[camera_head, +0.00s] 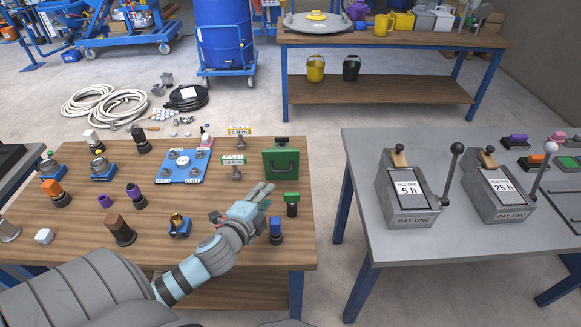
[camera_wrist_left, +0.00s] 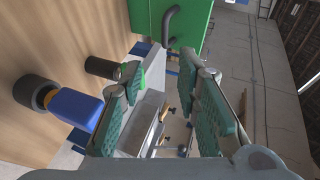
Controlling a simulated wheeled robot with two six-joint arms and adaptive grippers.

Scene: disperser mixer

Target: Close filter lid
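A green box-like unit (camera_head: 281,162) with a dark handle at its top stands at the back right of the wooden table. Its green face (camera_wrist_left: 190,20) and a dark curved handle (camera_wrist_left: 170,25) show at the top of the left wrist view. I cannot tell for certain which part is the filter lid, or whether it is open or shut. My left gripper (camera_head: 264,189) is in front of and slightly left of the green unit, apart from it. In the left wrist view its teal-padded fingers (camera_wrist_left: 163,88) are spread, with nothing between them. My right gripper is not in view.
A green-topped black post (camera_head: 292,204) and a blue-and-black part (camera_head: 276,230) stand close right of my left gripper. A blue plate (camera_head: 183,166) with knobs and small signs lies left. A grey table (camera_head: 400,247) with two lever boxes stands right across a gap.

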